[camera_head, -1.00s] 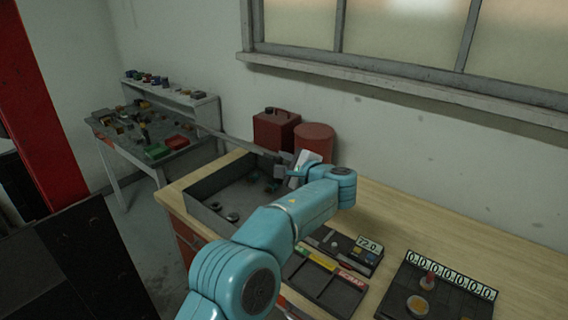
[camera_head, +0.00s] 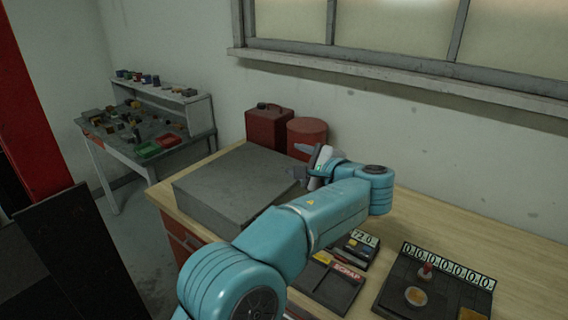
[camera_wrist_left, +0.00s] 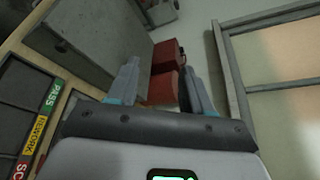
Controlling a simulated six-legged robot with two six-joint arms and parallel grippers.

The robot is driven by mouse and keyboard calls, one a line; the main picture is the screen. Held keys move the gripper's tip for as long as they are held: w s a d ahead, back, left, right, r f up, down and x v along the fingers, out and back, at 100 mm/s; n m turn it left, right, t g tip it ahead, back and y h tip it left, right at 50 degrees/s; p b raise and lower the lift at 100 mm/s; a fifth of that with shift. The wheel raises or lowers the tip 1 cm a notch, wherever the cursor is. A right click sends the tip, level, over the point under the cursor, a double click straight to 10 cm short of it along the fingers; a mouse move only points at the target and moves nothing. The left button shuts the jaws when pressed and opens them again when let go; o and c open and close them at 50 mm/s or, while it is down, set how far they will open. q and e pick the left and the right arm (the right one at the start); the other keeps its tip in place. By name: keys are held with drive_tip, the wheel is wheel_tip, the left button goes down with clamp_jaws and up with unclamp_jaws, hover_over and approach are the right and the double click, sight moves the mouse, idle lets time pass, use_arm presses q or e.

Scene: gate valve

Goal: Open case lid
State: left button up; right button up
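The grey case (camera_head: 232,185) stands on the wooden workbench with its flat lid (camera_head: 240,175) down over it, hiding its inside. The case also shows at the upper left of the left wrist view (camera_wrist_left: 100,38). My left gripper (camera_head: 303,160) is at the right of the case, near its back right corner. Its two fingers are spread apart in the left wrist view (camera_wrist_left: 160,85), with nothing held between them. I cannot tell whether a finger touches the case. My right gripper is in neither view.
A red can (camera_head: 269,127) and a red drum (camera_head: 306,137) stand behind the case by the wall. A sorting tray (camera_head: 330,283), a small display unit (camera_head: 357,246) and a counter panel (camera_head: 435,285) lie at the right front. The bench's right back is clear.

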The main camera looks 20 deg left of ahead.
use_arm(q)
drive_tip(key=b+v, duration=0.1)
drive_tip(key=v, duration=0.5)
drive_tip(key=shift+s+d, duration=0.25)
